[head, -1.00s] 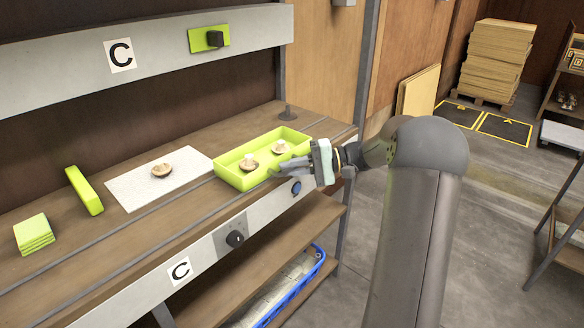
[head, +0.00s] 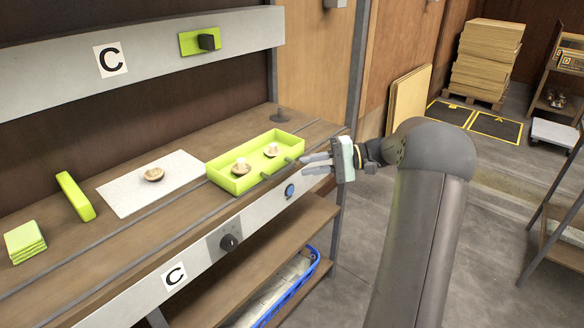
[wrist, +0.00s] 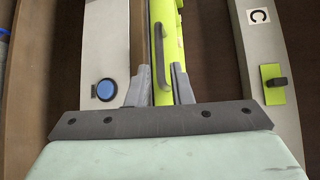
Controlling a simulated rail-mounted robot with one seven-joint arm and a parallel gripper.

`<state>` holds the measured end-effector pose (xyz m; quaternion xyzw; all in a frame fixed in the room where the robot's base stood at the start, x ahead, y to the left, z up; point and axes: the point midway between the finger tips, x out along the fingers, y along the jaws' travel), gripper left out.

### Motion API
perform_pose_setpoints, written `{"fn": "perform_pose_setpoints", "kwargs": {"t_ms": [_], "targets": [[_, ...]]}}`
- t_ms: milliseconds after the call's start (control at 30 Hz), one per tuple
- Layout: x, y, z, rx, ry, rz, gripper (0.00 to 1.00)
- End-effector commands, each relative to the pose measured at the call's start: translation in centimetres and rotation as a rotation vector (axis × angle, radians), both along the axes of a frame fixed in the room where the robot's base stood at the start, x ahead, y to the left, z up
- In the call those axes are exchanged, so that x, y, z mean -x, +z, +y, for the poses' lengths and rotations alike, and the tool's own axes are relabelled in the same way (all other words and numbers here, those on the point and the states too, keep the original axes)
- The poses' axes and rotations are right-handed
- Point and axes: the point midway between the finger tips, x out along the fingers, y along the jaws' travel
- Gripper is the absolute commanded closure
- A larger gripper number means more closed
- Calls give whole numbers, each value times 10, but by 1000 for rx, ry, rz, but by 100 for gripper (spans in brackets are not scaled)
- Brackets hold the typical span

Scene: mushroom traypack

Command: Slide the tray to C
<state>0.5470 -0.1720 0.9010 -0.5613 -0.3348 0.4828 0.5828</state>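The lime-green tray (head: 228,188) sits on the wooden bench, with two mushrooms (head: 241,166) inside it. It has a handle on its front wall, seen as a long bar (wrist: 159,57) in the wrist view. C labels mark the upper beam (head: 111,60) and the lower front rail (head: 174,276); one also shows in the wrist view (wrist: 259,16). My gripper (head: 304,164) is open and empty, just in front of the tray's right part, apart from it. In the wrist view its fingertips (wrist: 160,72) are spread, with the tray's front edge and handle ahead between them.
Left of the tray lie a white board (head: 130,190) with a mushroom, a green upright block (head: 75,196) and stacked green pieces (head: 24,241). The rail carries a blue button (head: 290,190) and a black knob (head: 229,242). A blue crate (head: 297,285) sits below.

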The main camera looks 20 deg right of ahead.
Motion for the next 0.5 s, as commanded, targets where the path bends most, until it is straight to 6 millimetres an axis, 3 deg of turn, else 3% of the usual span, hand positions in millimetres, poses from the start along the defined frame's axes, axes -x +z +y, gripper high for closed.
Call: {"fn": "perform_pose_setpoints", "kwargs": {"t_ms": [200, 500], "targets": [[17, 9, -52, 1, -5, -1, 80], [31, 16, -95, 0, -3, -2, 80]]}}
